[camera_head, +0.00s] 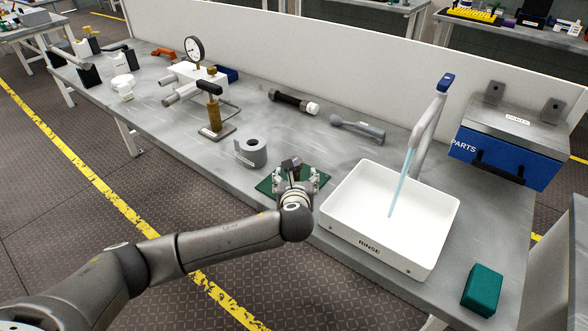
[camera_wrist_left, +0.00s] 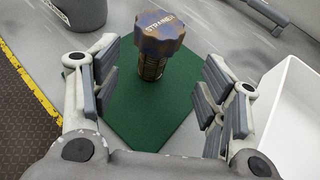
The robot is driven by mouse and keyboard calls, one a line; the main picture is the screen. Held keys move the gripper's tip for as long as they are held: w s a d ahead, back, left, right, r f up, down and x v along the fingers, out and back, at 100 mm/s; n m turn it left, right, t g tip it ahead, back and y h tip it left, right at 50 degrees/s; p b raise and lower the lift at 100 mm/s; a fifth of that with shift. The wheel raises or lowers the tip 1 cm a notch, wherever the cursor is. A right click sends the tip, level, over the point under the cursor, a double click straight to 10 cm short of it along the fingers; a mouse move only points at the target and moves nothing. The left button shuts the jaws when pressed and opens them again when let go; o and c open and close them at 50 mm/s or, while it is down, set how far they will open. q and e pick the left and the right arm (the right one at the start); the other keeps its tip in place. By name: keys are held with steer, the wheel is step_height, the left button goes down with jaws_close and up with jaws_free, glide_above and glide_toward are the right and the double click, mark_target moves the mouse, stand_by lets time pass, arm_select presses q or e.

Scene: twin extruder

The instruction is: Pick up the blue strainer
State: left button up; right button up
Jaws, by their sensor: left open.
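The strainer (camera_wrist_left: 158,42) has a worn blue, lobed cap marked STRAINER and a brownish ribbed body. It stands upright on a green mat (camera_wrist_left: 140,125). In the head view its dark cap (camera_head: 291,163) shows beyond my wrist, above the green mat (camera_head: 268,186). My left gripper (camera_head: 295,180) is over the mat from the near side. In the left wrist view my left gripper (camera_wrist_left: 160,75) is open, with its pads apart on either side of the strainer and no visible contact. The strainer's lower body is partly hidden in the head view. My right gripper is not in view.
A white RINSE basin (camera_head: 341,225) with a tap (camera_head: 430,120) stands right of the mat. A grey cylindrical roll (camera_head: 250,152) is to its left. A dark tube (camera_head: 292,101) and grey wrench-like tool (camera_head: 358,128) lie behind. A teal block (camera_head: 483,289) is at front right.

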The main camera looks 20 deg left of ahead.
mark_target(293, 173)
arm_select(q)
steer(key=shift+w+a+f, duration=0.15)
steer(key=shift+w+a, duration=0.2)
steer(key=shift+w, duration=0.4)
steer(key=shift+x, duration=2.1)
steer(key=shift+a, duration=0.2)
steer(key=c, duration=1.3)
